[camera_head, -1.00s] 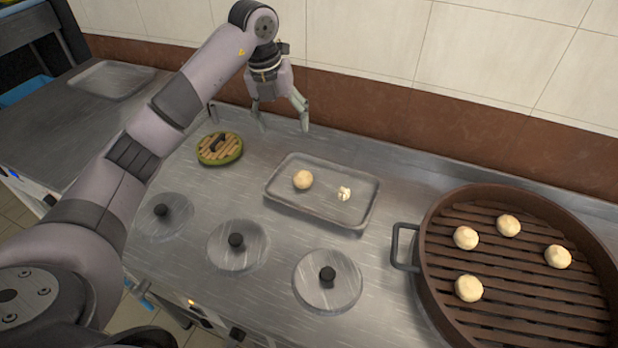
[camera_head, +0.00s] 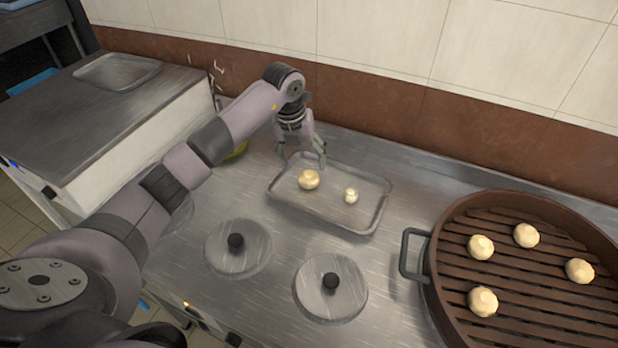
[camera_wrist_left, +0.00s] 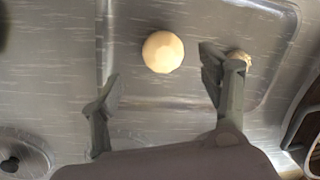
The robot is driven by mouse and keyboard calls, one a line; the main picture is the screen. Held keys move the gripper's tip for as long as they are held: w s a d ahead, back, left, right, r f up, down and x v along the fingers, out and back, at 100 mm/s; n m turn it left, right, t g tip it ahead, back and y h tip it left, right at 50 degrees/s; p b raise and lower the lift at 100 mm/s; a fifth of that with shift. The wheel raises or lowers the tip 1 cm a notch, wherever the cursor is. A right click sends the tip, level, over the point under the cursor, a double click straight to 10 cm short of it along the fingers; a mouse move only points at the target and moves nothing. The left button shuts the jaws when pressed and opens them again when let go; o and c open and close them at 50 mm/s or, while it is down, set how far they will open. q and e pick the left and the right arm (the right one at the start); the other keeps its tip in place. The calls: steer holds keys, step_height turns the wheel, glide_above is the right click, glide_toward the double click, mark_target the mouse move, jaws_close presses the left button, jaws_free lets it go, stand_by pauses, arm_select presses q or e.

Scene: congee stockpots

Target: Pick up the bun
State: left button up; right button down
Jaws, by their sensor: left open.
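A round, pale bun (camera_head: 309,179) sits in a shallow metal tray (camera_head: 340,222) on the steel counter. In the left wrist view the bun (camera_wrist_left: 163,52) lies ahead of the open fingers, roughly between their lines and apart from both. A smaller, lumpy whitish piece (camera_head: 351,196) lies in the same tray to the right; it is partly hidden behind a finger in the left wrist view (camera_wrist_left: 240,58). My left gripper (camera_head: 304,163) is open and empty above the back left part of the tray. My right gripper is not in view.
A large brown steamer (camera_head: 432,262) with a slatted floor and several buns stands at the right. Round metal lids (camera_head: 238,255) with black knobs are in front of the tray. The tiled wall bounds the back.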

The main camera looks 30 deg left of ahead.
mark_target(308, 174)
arm_select(q)
steer(key=shift+w+d+f+p, duration=0.1)
steer(key=shift+w+d+f, duration=0.05)
steer(key=shift+f, duration=0.85)
steer(key=shift+w+d+f+p, duration=0.15)
steer(key=shift+w+d+f, duration=0.05)
steer(key=shift+f, duration=0.85)
steer(key=shift+w+d+f+p, duration=0.1)
steer(key=shift+w+d+f, duration=0.05)
steer(key=shift+f, duration=0.85)
steer(key=c, duration=1.2)
steer(key=shift+r, duration=0.1)
